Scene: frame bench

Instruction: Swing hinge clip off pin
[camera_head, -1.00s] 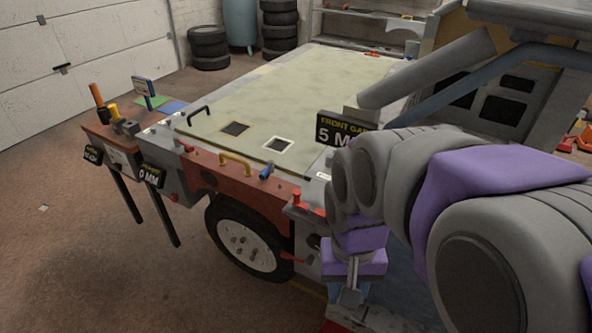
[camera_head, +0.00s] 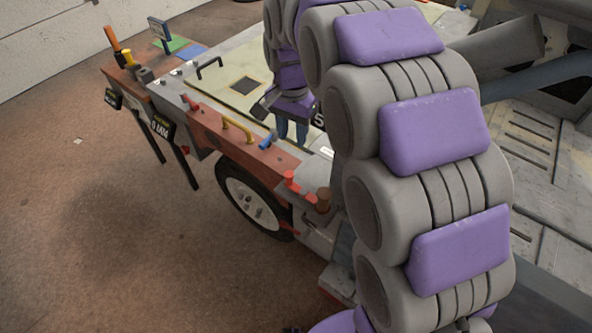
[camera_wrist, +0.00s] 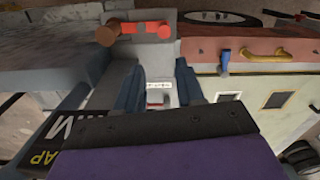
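My gripper (camera_head: 291,130) points down over the panel edge, and its two blue fingers are apart with nothing held. In the wrist view the open fingers (camera_wrist: 158,88) stand either side of a small white-labelled part (camera_wrist: 158,85), which lies beyond them; contact is not visible. A red fitting with a brown round end (camera_head: 309,192) sits at the near corner of the bench; it also shows in the wrist view (camera_wrist: 140,30). A small blue lever (camera_head: 268,140) stands on the red rail. I cannot tell which part is the hinge clip or its pin.
A yellow handle (camera_head: 238,129) and a black handle (camera_head: 209,68) stand up from the frame. A black gap sign (camera_wrist: 55,130) is close to my gripper in the wrist view. A wheel (camera_head: 250,200) is below the rail. The floor at left is clear.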

